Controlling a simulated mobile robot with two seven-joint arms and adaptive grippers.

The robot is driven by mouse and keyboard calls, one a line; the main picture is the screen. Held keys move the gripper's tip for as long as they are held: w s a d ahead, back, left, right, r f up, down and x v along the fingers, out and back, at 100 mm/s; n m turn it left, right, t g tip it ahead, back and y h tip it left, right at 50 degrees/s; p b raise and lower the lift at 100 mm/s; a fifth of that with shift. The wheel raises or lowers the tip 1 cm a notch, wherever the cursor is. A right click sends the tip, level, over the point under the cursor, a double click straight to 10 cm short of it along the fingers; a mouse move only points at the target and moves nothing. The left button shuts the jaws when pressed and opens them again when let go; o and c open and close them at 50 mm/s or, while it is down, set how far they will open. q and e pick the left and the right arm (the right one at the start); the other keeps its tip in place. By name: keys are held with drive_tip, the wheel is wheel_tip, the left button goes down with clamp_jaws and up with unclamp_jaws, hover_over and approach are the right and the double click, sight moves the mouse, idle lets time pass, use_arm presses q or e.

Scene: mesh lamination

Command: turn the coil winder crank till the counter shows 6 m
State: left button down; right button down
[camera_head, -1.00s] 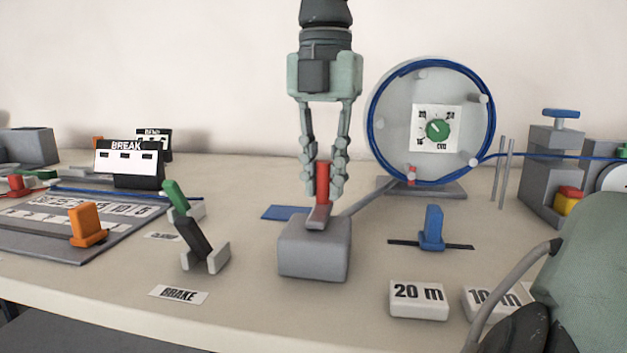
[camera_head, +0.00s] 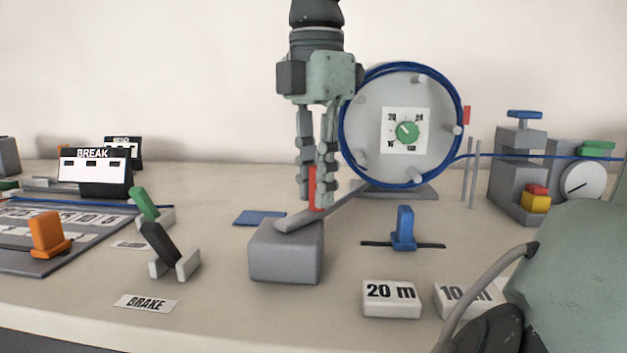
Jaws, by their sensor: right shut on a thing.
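The coil winder has a grey block (camera_head: 286,258) with a crank arm (camera_head: 297,220) on top and an upright red handle (camera_head: 312,188). My right gripper (camera_head: 315,195) comes from above and is shut on the red handle, hiding part of it. The crank arm points right and slightly back from the block. Behind it stands the round reel (camera_head: 365,130) with blue cable on its rim and a red tab (camera_head: 467,115) at its right edge. A dial with a green knob (camera_head: 407,132) sits at its middle; its small figures are unreadable. My left gripper is not in view.
A white round gauge (camera_head: 582,182) with a black needle stands at the right; its reading is unclear. Blocks marked 20 m (camera_head: 391,299) and 10 m (camera_head: 468,300), a blue lever (camera_head: 404,228) and the green-tipped brake lever (camera_head: 160,240) stand around the winder.

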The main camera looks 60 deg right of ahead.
idle(0.4)
drive_tip(key=c, duration=1.4)
unclamp_jaws()
drive_tip(key=shift+r, duration=0.1)
wheel_tip(320, 180, up, 12)
drive_tip(key=shift+f, duration=0.1)
idle(0.4)
